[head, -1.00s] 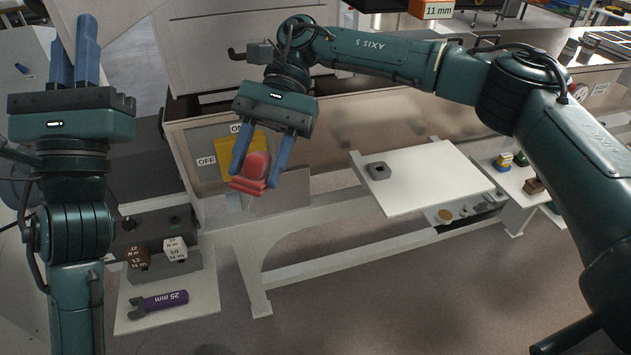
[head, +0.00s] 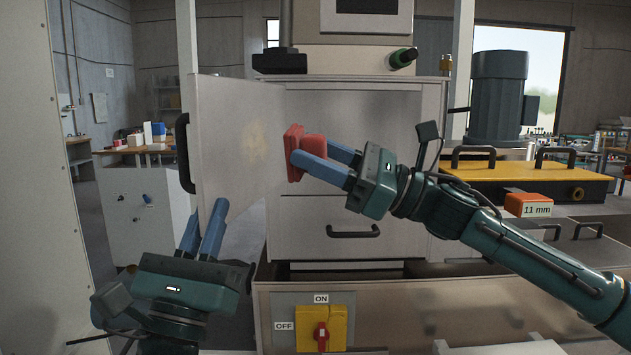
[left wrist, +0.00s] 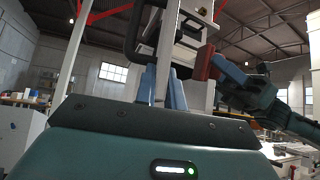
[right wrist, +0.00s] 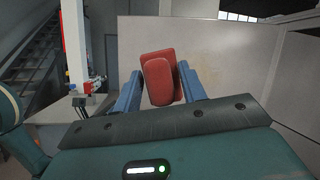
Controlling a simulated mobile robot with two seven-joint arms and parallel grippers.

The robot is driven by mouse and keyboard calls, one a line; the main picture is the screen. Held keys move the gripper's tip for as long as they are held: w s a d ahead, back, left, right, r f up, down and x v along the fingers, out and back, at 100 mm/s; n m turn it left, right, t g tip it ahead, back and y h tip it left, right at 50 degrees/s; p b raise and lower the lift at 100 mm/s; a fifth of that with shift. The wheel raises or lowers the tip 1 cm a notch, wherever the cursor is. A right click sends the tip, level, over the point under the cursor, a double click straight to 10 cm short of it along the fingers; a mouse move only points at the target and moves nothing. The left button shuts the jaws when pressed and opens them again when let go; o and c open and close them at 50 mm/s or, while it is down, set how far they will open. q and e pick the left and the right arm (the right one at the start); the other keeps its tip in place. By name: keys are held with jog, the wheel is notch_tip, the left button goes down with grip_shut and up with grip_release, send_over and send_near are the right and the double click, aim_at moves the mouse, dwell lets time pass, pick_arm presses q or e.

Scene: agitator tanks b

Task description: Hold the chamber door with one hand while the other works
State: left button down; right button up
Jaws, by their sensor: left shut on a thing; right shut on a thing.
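The chamber door (head: 235,120) stands open as a flat grey panel with a black handle (head: 184,153) on its left side. A faint yellowish smudge (head: 257,142) shows on its face. My left gripper (head: 213,212) is shut on the door's lower part; the left wrist view shows the panel edge-on between its fingers (left wrist: 163,88). My right gripper (head: 325,158) is shut on a red pad with a raised grip (head: 294,150). The pad faces the door panel in the right wrist view (right wrist: 160,78); I cannot tell whether it touches.
The grey machine cabinet (head: 375,130) with a drawer handle stands behind the door. Below is a yellow and red ON/OFF switch (head: 321,330). A grey cabinet (head: 150,215) stands left.

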jog(key=shift+w+a, duration=0.2)
jog(key=shift+a, duration=0.7)
jog(key=shift+w+a, duration=0.25)
jog(key=shift+a, duration=0.6)
jog(key=shift+w+a, duration=0.2)
jog(key=shift+a, duration=0.7)
jog(key=shift+w+a, duration=0.25)
jog(key=shift+a, duration=0.65)
jog(key=shift+w, duration=0.1)
jog(key=shift+w+d, duration=0.5)
jog(key=shift+w, duration=1.25)
jog(key=shift+w+d, duration=0.45)
jog(key=shift+w, duration=1.25)
jog(key=shift+w+d, duration=0.5)
jog(key=shift+w, duration=1.25)
jog(key=shift+a, duration=0.1)
send_near(238, 140)
jog(key=shift+w+a+r, duration=0.35)
jog(key=shift+w+a, duration=0.1)
jog(key=shift+a, duration=0.35)
jog(key=shift+w+a+r, duration=0.3)
jog(key=shift+w+a, duration=0.1)
jog(key=shift+a, duration=0.4)
jog(key=shift+w+a+r, duration=0.35)
jog(key=shift+w+a, duration=0.1)
jog(key=shift+a, duration=0.35)
jog(key=shift+s+a, duration=0.35)
jog(key=shift+s, duration=0.55)
jog(key=shift+r, duration=0.15)
